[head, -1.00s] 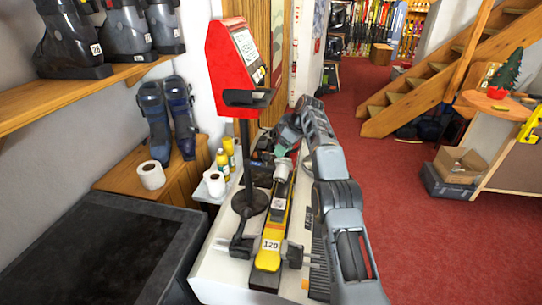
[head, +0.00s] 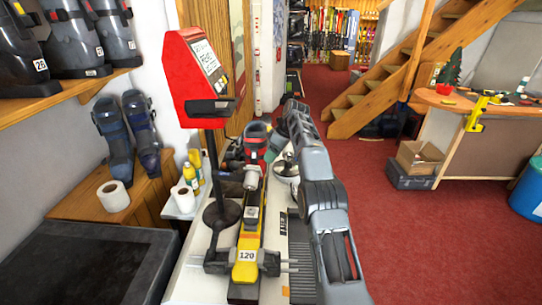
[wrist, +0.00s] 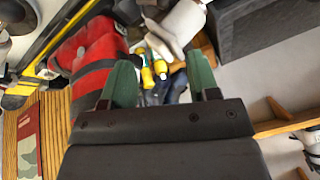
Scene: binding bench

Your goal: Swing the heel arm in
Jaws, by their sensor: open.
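The yellow ski (head: 246,255) with the label 120 lies lengthwise on the bench (head: 190,285). A dark crossbar with grey rods (head: 272,263) spans its near end. A grey upright fitting (head: 252,178) stands over the ski farther back. I cannot tell which of these parts is the heel arm.
Yellow bottles (head: 195,165) and paper rolls (head: 113,195) are left of the stand. Red carpet (head: 430,240) at right is clear.

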